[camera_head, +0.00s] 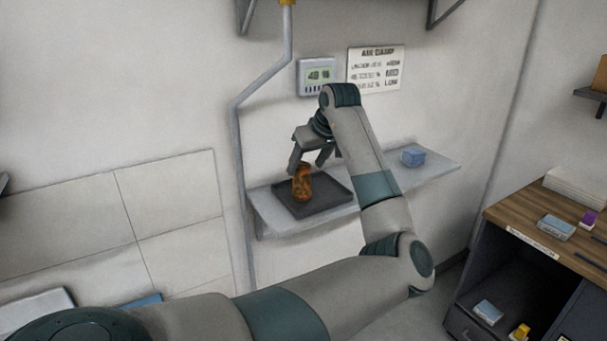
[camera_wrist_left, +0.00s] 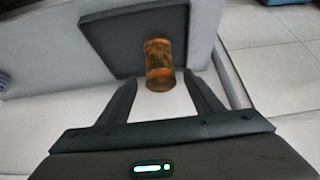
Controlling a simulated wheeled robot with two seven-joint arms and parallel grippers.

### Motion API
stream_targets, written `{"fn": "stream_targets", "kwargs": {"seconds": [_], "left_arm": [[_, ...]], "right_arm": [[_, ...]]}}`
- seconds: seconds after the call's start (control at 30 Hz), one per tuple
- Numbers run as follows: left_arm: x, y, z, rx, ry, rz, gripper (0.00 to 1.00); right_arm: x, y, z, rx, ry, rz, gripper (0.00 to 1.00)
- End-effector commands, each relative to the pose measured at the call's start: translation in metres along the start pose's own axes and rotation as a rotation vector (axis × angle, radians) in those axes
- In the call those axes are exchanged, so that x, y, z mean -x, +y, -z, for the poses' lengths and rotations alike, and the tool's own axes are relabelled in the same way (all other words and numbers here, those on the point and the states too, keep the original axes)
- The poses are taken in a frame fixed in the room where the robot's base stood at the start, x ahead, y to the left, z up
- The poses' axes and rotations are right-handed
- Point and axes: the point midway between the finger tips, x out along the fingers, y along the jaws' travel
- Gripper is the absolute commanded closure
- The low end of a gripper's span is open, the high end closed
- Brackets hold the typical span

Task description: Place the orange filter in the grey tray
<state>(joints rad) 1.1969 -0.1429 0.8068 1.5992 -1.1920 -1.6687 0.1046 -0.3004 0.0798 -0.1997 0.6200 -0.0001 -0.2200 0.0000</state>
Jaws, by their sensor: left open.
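The orange filter (camera_head: 302,184) stands upright on the dark grey tray (camera_head: 331,203), which lies on the wall shelf. My left gripper (camera_head: 310,163) is open, just above and around the top of the filter in the head view. In the left wrist view the filter (camera_wrist_left: 158,64) shows between and beyond the two fingertips of the left gripper (camera_wrist_left: 161,84), over the edge of the tray (camera_wrist_left: 110,38). The fingers do not appear closed on it. My right gripper is not in view.
A blue box (camera_head: 412,157) sits at the right end of the shelf (camera_head: 432,168). A grey pipe (camera_head: 240,150) runs down the wall at the shelf's left end. A wooden-topped cabinet (camera_head: 540,225) with small items stands at the right.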

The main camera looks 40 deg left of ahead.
Motion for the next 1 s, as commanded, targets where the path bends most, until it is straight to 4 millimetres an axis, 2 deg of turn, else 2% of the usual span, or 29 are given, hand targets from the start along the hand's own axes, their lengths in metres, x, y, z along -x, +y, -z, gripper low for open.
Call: {"fn": "stream_targets", "kwargs": {"seconds": [0.2,0.4,0.6,1.0], "left_arm": [[0.038,0.000,-0.001,0.001,0.002,-0.003,0.40],[0.062,0.000,0.000,0.000,0.001,-0.001,0.40],[0.069,0.000,0.000,0.000,0.000,-0.001,0.40],[0.069,0.000,0.000,0.000,0.000,-0.001,0.40]], "right_arm": [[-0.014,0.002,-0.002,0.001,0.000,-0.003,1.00],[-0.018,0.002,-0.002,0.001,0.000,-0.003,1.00],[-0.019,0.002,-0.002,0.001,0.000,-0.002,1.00],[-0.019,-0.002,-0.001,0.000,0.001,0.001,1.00]]}}
